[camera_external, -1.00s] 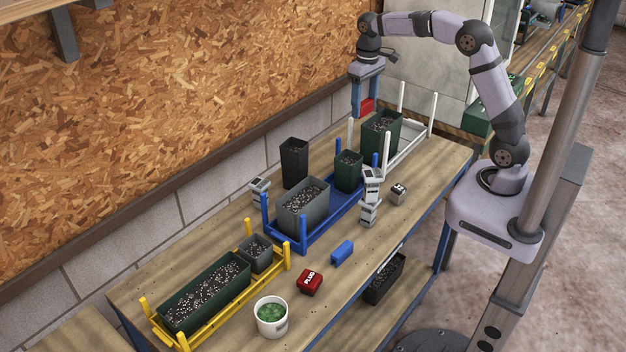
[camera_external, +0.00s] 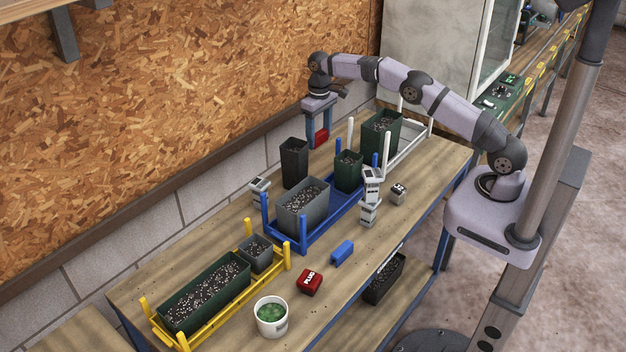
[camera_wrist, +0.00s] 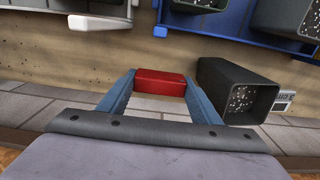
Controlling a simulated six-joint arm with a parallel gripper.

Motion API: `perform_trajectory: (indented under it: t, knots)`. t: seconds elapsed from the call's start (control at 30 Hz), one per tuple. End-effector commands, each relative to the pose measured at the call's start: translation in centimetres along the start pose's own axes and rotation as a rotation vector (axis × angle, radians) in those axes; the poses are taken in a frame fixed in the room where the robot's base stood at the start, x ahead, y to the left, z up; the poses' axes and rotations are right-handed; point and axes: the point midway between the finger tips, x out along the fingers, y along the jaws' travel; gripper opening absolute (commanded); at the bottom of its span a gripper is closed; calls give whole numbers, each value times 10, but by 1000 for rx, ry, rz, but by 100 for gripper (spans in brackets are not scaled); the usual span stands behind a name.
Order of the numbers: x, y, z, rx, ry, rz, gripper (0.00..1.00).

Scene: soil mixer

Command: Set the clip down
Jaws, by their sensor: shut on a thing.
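My gripper (camera_external: 319,142) is shut on a plain red block, the clip (camera_external: 321,136), near the back edge of the bench. In the wrist view the clip (camera_wrist: 158,84) lies crosswise between the two blue fingers and overlaps the line where bench meets block wall. It appears to be above the bench top; the exact gap cannot be told. The tall black pot (camera_external: 293,163) stands just left of the gripper; in the wrist view this pot (camera_wrist: 222,75) is close beside the right finger.
A blue rack (camera_external: 325,222) holds a grey and a green pot. A white rack (camera_external: 413,143) holds another green pot, and a yellow rack (camera_external: 216,311) holds planters. A blue block (camera_external: 342,252), a red PLUG block (camera_external: 309,282) and a white tub (camera_external: 272,326) stand in front.

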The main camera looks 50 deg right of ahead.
Motion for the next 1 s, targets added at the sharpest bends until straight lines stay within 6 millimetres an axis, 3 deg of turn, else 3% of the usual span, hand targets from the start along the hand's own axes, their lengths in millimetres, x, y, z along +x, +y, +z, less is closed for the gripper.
perform_trajectory:
  t: [0.17,0.53,0.87,1.0]
  knots:
    - [7,0,1,-1,-4,0,37]
    - [56,0,1,0,-3,0,37]
    - [67,0,1,0,-2,0,37]
    - [82,0,1,0,-4,0,37]
